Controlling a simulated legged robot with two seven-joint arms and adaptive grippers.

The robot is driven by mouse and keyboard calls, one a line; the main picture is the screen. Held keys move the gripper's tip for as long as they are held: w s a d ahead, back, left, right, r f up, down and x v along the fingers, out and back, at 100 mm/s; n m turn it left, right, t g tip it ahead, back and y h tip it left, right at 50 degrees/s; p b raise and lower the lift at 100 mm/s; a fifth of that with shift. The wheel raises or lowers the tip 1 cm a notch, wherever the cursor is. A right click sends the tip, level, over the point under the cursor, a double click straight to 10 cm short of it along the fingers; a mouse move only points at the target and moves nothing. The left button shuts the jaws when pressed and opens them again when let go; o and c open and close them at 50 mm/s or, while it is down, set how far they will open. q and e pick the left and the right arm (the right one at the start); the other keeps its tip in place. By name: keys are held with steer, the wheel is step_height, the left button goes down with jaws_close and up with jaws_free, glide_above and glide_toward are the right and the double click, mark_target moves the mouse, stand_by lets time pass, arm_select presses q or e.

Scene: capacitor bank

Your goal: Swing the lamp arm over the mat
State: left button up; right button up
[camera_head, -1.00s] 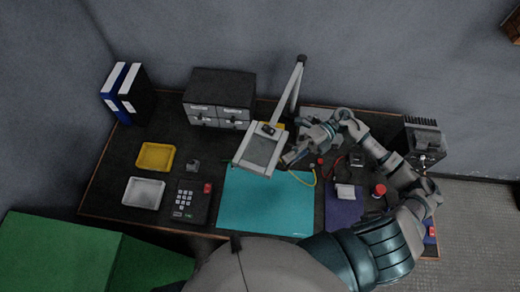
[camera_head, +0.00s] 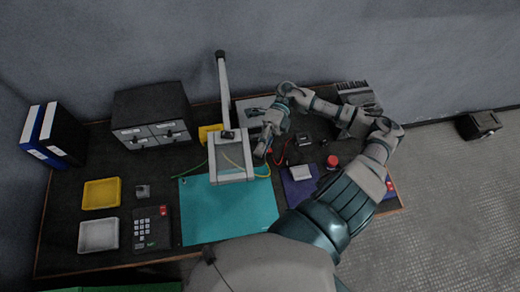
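The lamp's pale arm (camera_head: 224,88) runs from a dark joint at the back down to its square white head (camera_head: 231,160). In the head view, the lamp head overlaps the back middle of the teal mat (camera_head: 228,218); most of the mat shows uncovered in front of it. My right gripper (camera_head: 264,151) is just right of the lamp head, pointing down toward the table. I cannot tell whether it touches the head, and its fingers are too small and dark to judge. My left gripper is not in view.
A drawer cabinet (camera_head: 151,114) and binders (camera_head: 52,135) stand at the back left. A yellow tray (camera_head: 101,193), a white tray (camera_head: 98,235) and a keypad (camera_head: 152,228) lie left of the mat. A purple mat (camera_head: 298,191) with small items lies to the right. Thin cables run near the lamp head.

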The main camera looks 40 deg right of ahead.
steer(key=o, duration=0.4)
steer(key=shift+w+d, duration=0.1)
steer(key=shift+d, duration=0.2)
steer(key=shift+c, duration=0.2)
steer(key=f+v, duration=0.1)
steer(key=v, duration=1.1)
steer(key=shift+w+d+r, duration=0.15)
steer(key=shift+d+r, duration=0.1)
steer(key=shift+d, duration=0.15)
steer(key=shift+d, duration=0.1)
